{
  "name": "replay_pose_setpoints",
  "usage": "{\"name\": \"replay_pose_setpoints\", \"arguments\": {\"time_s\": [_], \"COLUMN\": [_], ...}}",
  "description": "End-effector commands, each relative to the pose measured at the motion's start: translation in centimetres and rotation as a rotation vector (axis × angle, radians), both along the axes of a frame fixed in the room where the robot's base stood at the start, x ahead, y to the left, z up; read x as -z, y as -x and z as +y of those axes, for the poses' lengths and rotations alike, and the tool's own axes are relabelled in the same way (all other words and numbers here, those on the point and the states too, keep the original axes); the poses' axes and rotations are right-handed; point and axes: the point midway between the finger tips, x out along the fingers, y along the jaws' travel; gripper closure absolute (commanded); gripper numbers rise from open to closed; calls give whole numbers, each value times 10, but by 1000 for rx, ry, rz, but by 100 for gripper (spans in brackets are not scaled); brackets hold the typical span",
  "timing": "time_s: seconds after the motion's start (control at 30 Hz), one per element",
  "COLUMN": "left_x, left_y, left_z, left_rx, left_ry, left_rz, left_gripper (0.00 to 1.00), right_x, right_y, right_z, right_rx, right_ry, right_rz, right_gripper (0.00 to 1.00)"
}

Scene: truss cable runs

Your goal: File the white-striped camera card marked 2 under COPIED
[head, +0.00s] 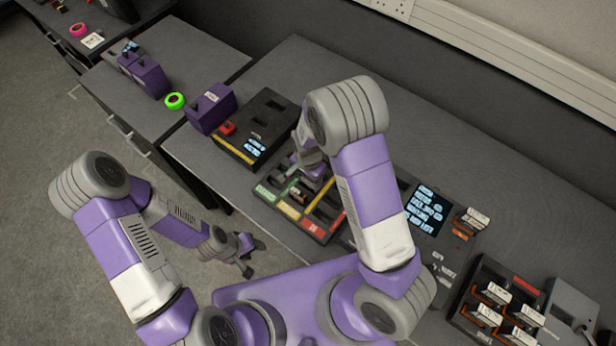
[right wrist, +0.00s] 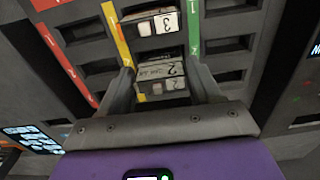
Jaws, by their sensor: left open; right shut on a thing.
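The sorting tray (head: 262,205) lies on the bench, with green, yellow and red label strips along its front edge. My right gripper (head: 308,172) is low over this tray, partly hidden by its own arm. In the right wrist view the right gripper (right wrist: 163,72) is shut on a pale grey card marked 2 (right wrist: 160,70), between the yellow strip (right wrist: 118,35) and the green strip (right wrist: 194,32). I cannot tell whether the card is seated in a slot. My left gripper (head: 244,256) is open and empty, off the bench.
A black box with a yellow edge and lit screen (head: 262,125) stands left of the tray, beside a purple block (head: 210,107). A lit panel (head: 428,210) and a rack of orange-and-white cards (head: 490,300) are to the right. Several tray slots around the card are empty.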

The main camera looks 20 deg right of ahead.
Motion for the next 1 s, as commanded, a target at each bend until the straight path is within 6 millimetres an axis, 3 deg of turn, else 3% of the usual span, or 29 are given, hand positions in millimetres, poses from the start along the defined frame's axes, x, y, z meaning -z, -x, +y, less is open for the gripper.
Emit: {"name": "replay_pose_setpoints", "arguments": {"time_s": [0.83, 0.87, 1.0], "left_x": [5, 5, 5], "left_y": [0, 0, 0], "left_z": [0, 0, 0], "left_rx": [0, 0, 0], "left_ry": [0, 0, 0], "left_rz": [0, 0, 0], "left_gripper": [50, 50, 50], "right_x": [7, 7, 7], "right_y": [0, 0, 0], "right_z": [0, 0, 0], "right_rx": [0, 0, 0], "right_ry": [0, 0, 0], "right_rz": [0, 0, 0], "right_gripper": [68, 35, 14]}}
